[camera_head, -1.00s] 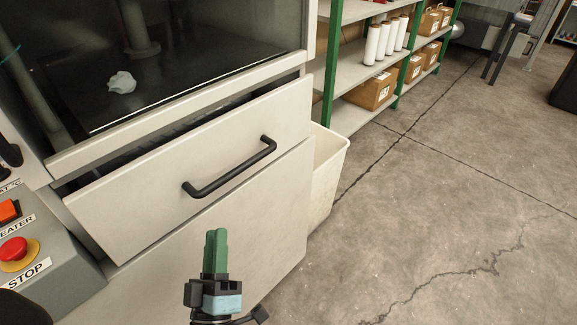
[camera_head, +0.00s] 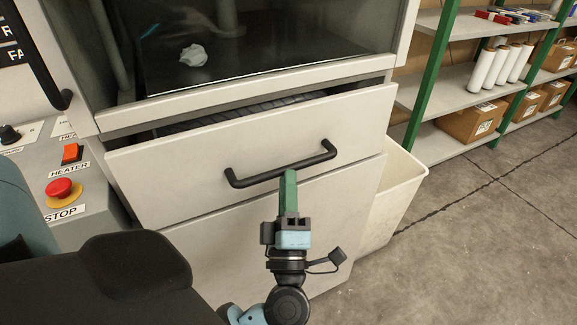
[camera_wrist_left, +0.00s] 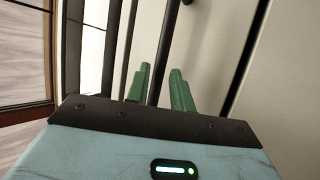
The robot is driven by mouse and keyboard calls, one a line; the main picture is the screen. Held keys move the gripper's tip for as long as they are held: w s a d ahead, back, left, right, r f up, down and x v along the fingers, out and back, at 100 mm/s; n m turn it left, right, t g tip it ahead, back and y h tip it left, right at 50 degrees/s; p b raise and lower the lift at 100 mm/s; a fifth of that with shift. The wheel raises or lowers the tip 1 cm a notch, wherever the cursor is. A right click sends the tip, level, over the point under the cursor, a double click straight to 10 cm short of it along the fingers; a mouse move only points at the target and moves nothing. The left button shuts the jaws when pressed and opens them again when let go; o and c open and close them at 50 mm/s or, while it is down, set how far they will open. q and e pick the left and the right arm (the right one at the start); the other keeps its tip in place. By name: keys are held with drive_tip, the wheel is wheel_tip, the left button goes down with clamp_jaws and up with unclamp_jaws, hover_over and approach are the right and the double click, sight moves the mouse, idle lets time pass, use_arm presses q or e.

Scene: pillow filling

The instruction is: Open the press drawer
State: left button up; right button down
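The press drawer (camera_head: 190,180) is a pale grey front below the press window. It stands slightly out, with a dark gap and a grid-like interior showing above its top edge. Its black bar handle (camera_head: 285,170) runs across the front. My left gripper (camera_head: 289,178) has green fingers and is at the middle of the handle. In the left wrist view the fingers (camera_wrist_left: 162,75) are apart, with the dark handle bar (camera_wrist_left: 171,35) passing between them. Contact with the bar cannot be told. My right gripper is not in view.
A control panel with a red stop button (camera_head: 60,190) and an orange heater switch (camera_head: 72,152) is at left. A white bin (camera_head: 395,190) stands right of the press. Green shelving (camera_head: 430,70) with boxes is behind. Floor is clear at right.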

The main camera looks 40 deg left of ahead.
sight(288, 166)
use_arm(q)
drive_tip(key=shift+x, duration=1.85)
clamp_jaws()
